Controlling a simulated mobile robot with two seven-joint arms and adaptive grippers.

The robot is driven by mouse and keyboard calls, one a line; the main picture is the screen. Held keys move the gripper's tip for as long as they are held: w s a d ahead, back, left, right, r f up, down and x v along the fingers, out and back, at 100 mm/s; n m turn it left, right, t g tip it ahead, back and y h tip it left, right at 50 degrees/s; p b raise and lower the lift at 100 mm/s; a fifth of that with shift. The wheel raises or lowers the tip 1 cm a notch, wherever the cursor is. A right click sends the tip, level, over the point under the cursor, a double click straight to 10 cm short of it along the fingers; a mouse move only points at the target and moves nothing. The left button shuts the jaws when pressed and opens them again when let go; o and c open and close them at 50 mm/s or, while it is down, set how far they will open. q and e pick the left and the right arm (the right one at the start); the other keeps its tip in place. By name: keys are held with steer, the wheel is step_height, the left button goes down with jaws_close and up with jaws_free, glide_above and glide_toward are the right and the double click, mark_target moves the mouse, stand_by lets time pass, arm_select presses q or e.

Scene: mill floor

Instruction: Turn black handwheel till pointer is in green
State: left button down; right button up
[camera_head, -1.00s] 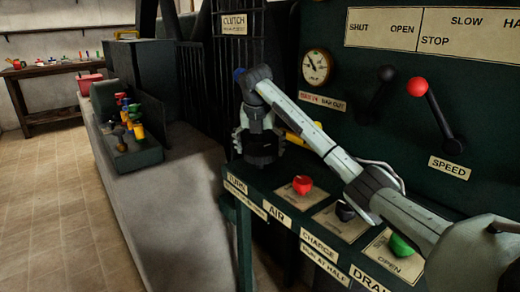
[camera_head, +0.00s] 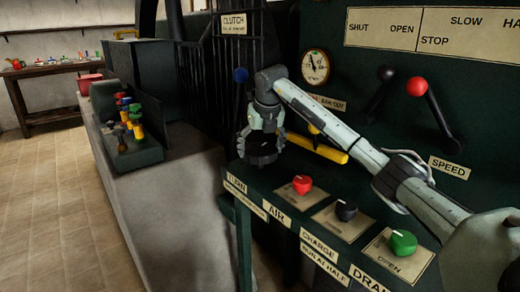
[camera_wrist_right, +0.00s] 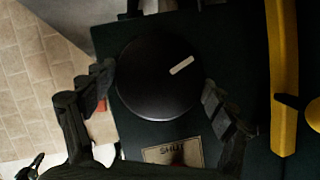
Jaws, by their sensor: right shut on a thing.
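The black handwheel (camera_wrist_right: 150,80) fills the middle of the right wrist view, a round dark disc with one white mark pointing to the upper right. My right gripper (camera_wrist_right: 158,90) has one finger on each side of its rim and is shut on it. In the head view my right gripper (camera_head: 262,152) points down at the far left end of the control desk and hides the wheel. A round white gauge (camera_head: 315,67) with a dark pointer is on the panel behind; its coloured zones are too small to read. My left gripper is not in view.
A yellow bar (camera_head: 322,150) runs close to the right of my gripper. Red (camera_head: 302,184), black (camera_head: 346,210) and green (camera_head: 403,242) knobs sit on the desk under my arm. Two levers, one with a red ball (camera_head: 417,86), stand on the panel.

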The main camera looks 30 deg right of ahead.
steer(key=n, duration=0.1)
steer(key=n+y, duration=0.1)
steer(key=n, duration=0.1)
steer(key=shift+d+n, duration=0.2)
steer(key=shift+n, duration=0.1)
steer(key=shift+n+y, duration=0.9)
steer(key=shift+n, duration=0.9)
steer(key=o, duration=1)
steer(key=v, duration=1.2)
steer(key=shift+d, duration=0.1)
